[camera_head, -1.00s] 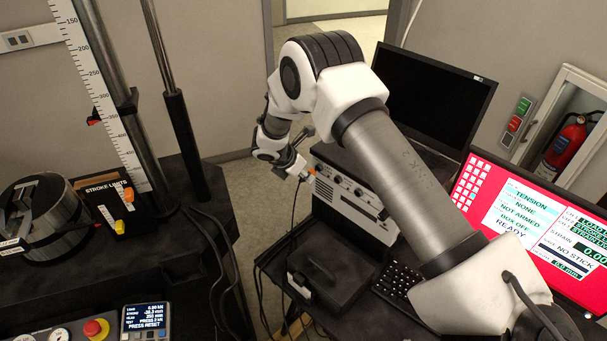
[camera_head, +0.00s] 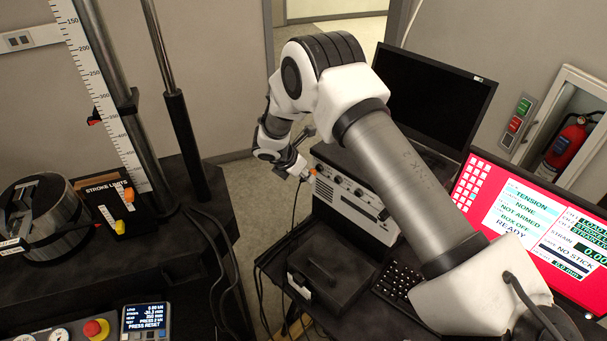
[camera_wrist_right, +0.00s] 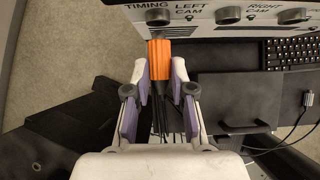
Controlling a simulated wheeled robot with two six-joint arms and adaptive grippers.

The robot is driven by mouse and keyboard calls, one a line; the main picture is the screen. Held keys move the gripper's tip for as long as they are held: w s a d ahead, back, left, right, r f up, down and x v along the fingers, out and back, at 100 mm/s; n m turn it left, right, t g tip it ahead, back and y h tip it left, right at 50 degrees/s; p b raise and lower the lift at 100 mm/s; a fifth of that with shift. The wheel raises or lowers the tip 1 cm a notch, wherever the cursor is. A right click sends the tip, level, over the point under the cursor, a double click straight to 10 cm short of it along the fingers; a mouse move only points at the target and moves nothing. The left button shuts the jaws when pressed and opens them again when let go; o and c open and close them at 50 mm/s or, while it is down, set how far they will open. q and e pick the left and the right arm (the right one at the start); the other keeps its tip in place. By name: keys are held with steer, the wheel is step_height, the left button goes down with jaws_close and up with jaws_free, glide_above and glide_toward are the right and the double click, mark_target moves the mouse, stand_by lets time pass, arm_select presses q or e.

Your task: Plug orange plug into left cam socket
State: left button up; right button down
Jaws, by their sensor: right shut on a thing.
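The orange plug (camera_wrist_right: 158,60) is between the fingers of my right gripper (camera_wrist_right: 160,88), which is shut on it. In the head view the right gripper (camera_head: 301,173) and the small orange plug (camera_head: 313,171) are at the front of a grey box. In the right wrist view the plug points at the panel, below a dark round fitting (camera_wrist_right: 158,17) near the word TIMING. The LEFT CAM label (camera_wrist_right: 190,12) is just right of that, with another round fitting (camera_wrist_right: 228,14) further right. I cannot tell which fitting the label names. My left gripper is out of view.
The grey box (camera_head: 352,200) stands on a black cart beside a laptop (camera_head: 433,100). A black case (camera_head: 333,272) lies below its front. A cable hangs from the plug. A keyboard (camera_wrist_right: 292,50) and loose cables are at the right.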

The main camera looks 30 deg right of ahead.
steer(key=shift+w+d, duration=0.2)
steer(key=shift+d, duration=0.5)
stand_by(0.3)
steer(key=shift+r, duration=0.15)
stand_by(0.4)
steer(key=c, duration=1)
jaws_free()
steer(key=shift+d, duration=0.1)
steer(key=shift+o, duration=0.8)
steer(key=shift+d, duration=0.2)
steer(key=o, duration=0.4)
steer(key=shift+a, duration=0.2)
